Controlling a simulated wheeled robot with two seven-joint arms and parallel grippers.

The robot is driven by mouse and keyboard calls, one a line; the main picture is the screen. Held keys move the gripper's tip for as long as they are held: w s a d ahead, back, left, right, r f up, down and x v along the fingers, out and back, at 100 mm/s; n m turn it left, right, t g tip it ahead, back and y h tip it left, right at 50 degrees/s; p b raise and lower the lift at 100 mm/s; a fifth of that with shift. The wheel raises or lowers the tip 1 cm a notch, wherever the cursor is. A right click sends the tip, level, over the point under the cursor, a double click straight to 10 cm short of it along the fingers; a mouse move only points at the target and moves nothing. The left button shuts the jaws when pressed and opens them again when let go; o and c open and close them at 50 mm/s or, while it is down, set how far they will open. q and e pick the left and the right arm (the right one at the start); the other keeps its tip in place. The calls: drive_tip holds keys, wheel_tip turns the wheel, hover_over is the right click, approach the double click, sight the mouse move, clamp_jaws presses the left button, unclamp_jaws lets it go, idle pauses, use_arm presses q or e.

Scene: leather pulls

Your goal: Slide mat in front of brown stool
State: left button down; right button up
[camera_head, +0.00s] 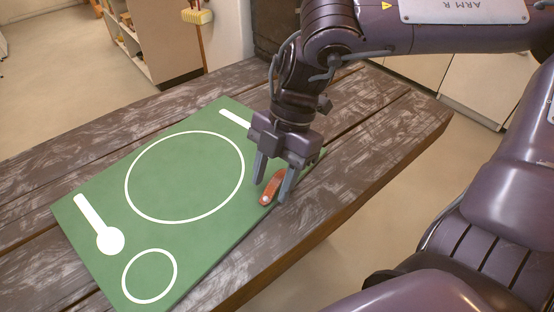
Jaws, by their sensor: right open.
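A green mat (185,222) with white outlines of a plate, a cup and cutlery lies on the dark wooden table. An orange-brown leather pull (272,187) is at the mat's right edge. My right gripper (270,192) points down over that edge, open, with its two fingers on either side of the pull. I cannot tell whether the fingers touch it. My right arm hides part of the mat's far right corner. No brown stool can be made out. My left gripper is not in view.
The weathered plank table (345,150) has bare room to the right of the mat and at the far left. Its right edge drops to a beige floor (345,240). A shelf unit (150,40) and pale cabinets (480,85) stand beyond the table.

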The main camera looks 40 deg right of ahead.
clamp_jaws()
idle(0.3)
drive_tip(key=shift+w, duration=0.1)
drive_tip(key=w+d, duration=0.1)
drive_tip(key=w, duration=0.1)
drive_tip(key=w+d, duration=0.2)
drive_tip(key=w, duration=0.1)
drive_tip(key=w+d, duration=0.1)
drive_tip(key=w, duration=0.2)
drive_tip(key=shift+d, duration=0.2)
drive_tip(key=shift+w+d+p, duration=0.25)
drive_tip(key=shift+w+d, duration=0.65)
drive_tip(key=shift+w, duration=0.8)
drive_tip(key=shift+w+d+p, duration=0.2)
drive_tip(key=shift+w+d, duration=0.75)
drive_tip(key=shift+w, duration=0.75)
drive_tip(key=shift+w+d+p, duration=0.25)
drive_tip(key=shift+w+d, duration=0.65)
drive_tip(key=shift+w, duration=0.8)
drive_tip(key=shift+c, duration=1.3)
unclamp_jaws()
drive_tip(key=shift+o, duration=1.2)
